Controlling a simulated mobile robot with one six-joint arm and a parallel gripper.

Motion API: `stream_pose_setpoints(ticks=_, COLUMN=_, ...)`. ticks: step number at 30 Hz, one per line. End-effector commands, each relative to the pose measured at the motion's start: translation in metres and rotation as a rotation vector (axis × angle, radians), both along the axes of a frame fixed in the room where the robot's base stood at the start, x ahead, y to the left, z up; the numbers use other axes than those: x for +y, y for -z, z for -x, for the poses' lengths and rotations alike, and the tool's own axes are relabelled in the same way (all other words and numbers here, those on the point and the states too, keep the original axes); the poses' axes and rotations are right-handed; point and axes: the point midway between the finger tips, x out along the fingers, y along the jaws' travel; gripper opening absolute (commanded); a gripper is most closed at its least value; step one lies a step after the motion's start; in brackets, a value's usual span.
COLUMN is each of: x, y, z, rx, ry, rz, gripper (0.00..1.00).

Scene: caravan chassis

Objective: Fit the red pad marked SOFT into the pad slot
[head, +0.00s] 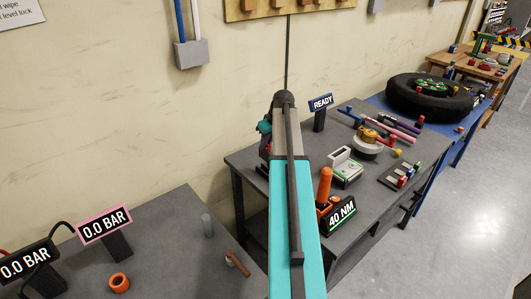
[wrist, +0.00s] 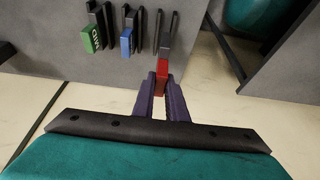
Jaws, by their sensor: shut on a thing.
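In the wrist view my gripper (wrist: 161,85) has its two purple fingers closed on a red pad (wrist: 162,69). A dark grey slab extends beyond the red part, and I cannot tell whether it belongs to the pad. No SOFT marking is readable. In the head view my gripper is largely hidden behind my arm at the left end of the far dark table (head: 240,162). I cannot make out the pad slot in either view.
A green block (wrist: 92,39) with white lettering and a blue block (wrist: 126,42) sit beside dark slabs left of the red pad. The far table also holds a READY sign (head: 320,102), a 40 NM sign (head: 341,215) and an orange-handled thing (head: 325,183).

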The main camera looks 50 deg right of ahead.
Motion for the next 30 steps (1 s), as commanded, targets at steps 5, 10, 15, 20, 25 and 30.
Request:
stream_pose_setpoints(ticks=5, x=0.0, y=-0.012, z=0.0, rx=-0.002, ry=-0.001, rz=0.002, gripper=0.0)
stream_pose_setpoints(ticks=10, x=0.0, y=-0.016, z=0.0, rx=-0.001, ry=-0.001, rz=0.0, gripper=0.0)
stream_pose_setpoints(ticks=15, x=0.0, y=-0.016, z=0.0, rx=-0.001, ry=-0.001, rz=0.0, gripper=0.0)
stream_pose_setpoints(ticks=20, x=0.0, y=-0.016, z=0.0, rx=-0.001, ry=-0.001, rz=0.0, gripper=0.0)
stream_pose_setpoints(ticks=25, x=0.0, y=-0.016, z=0.0, rx=-0.001, ry=-0.001, rz=0.0, gripper=0.0)
stream_pose_setpoints(ticks=30, x=0.006, y=-0.017, z=-0.004, rx=0.0, ry=-0.004, rz=0.001, gripper=0.0)
